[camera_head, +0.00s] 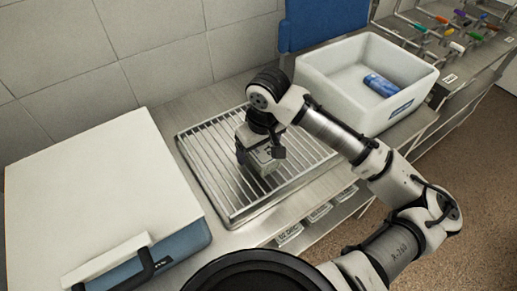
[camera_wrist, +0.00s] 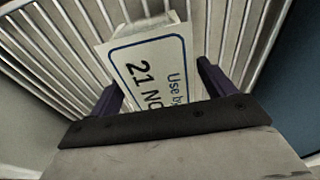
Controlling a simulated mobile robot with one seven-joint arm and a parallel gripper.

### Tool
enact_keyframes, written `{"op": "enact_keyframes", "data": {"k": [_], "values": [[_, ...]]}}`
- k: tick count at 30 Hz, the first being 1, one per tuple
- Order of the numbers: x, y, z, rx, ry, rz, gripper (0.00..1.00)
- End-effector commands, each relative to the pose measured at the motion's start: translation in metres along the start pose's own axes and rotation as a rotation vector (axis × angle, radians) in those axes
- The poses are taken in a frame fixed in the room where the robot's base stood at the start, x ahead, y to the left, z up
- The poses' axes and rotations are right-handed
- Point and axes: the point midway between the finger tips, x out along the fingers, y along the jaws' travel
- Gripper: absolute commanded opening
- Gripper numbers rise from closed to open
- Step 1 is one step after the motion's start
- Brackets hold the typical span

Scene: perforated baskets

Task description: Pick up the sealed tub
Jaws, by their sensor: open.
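The sealed tub (camera_wrist: 150,62) is pale with a blue-bordered label reading "Use by" and "21 NO", the rest cut off by my gripper's body. It lies on the metal rack, between the two dark fingers of my gripper (camera_wrist: 158,85) in the wrist view. The fingers are open, one on each side of it; I cannot tell whether either touches. In the head view my gripper (camera_head: 261,153) points down over the middle of the rack, and the pale tub (camera_head: 263,163) shows partly under it, mostly hidden.
The slatted rack (camera_head: 215,185) sits on a steel counter. A white bin (camera_head: 330,82) with a blue item (camera_head: 380,84) inside stands at the back right. A large white-lidded blue box (camera_head: 90,180) stands at the left. A tiled wall is behind.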

Motion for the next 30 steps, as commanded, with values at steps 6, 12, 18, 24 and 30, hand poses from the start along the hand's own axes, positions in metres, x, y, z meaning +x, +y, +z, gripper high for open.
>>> {"op": "enact_keyframes", "data": {"k": [6,12,18,24,30], "values": [[0.000,0.000,0.000,0.000,0.000,0.000,0.61],[0.000,0.000,0.000,0.000,0.000,0.000,0.35],[-0.001,0.000,0.000,0.000,0.001,0.000,0.18],[-0.004,0.000,-0.001,0.000,0.001,0.001,0.18],[-0.023,0.000,-0.004,-0.002,0.003,0.002,0.18]]}}
